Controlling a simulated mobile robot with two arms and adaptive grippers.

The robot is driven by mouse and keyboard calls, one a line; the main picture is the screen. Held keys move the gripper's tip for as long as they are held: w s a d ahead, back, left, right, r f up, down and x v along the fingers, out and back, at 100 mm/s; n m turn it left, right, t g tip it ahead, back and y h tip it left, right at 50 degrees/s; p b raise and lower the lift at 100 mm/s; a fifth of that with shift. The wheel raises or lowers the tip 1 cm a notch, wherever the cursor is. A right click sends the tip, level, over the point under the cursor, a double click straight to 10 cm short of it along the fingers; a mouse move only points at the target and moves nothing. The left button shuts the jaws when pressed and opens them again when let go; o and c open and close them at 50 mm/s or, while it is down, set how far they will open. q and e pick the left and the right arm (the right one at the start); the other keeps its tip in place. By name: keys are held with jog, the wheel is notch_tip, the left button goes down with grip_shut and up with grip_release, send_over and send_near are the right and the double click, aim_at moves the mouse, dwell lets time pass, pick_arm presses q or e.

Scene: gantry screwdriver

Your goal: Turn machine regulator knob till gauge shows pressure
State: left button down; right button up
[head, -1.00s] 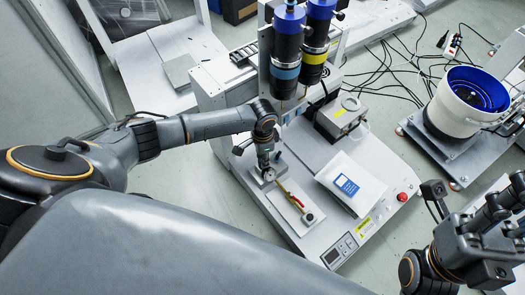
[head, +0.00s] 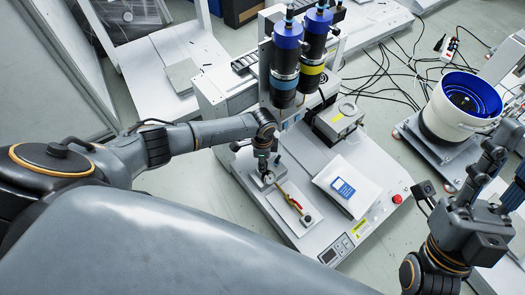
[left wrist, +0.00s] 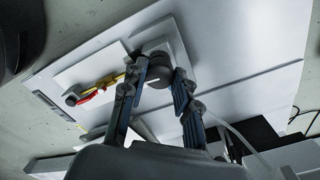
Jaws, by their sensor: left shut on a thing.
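In the head view my left gripper (head: 266,170) reaches down to the left side of the white machine's base (head: 250,192). In the left wrist view its two blue-grey fingers (left wrist: 160,68) are closed on the sides of a dark round knob (left wrist: 154,48). In the head view the gripper mostly hides that knob. A small pale round part (head: 268,178) shows just below the fingertips; I cannot tell whether it is the gauge, and no reading is visible. My right arm (head: 465,235) is at the lower right, away from the machine; its fingers are not clear.
Two blue-capped screwdriver units (head: 284,65) stand behind.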

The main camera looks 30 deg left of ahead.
pick_arm(q)
jog(key=shift+d, duration=0.1)
dwell(0.4)
jog(key=c, duration=1)
grip_release()
notch_tip(320, 180, up, 12)
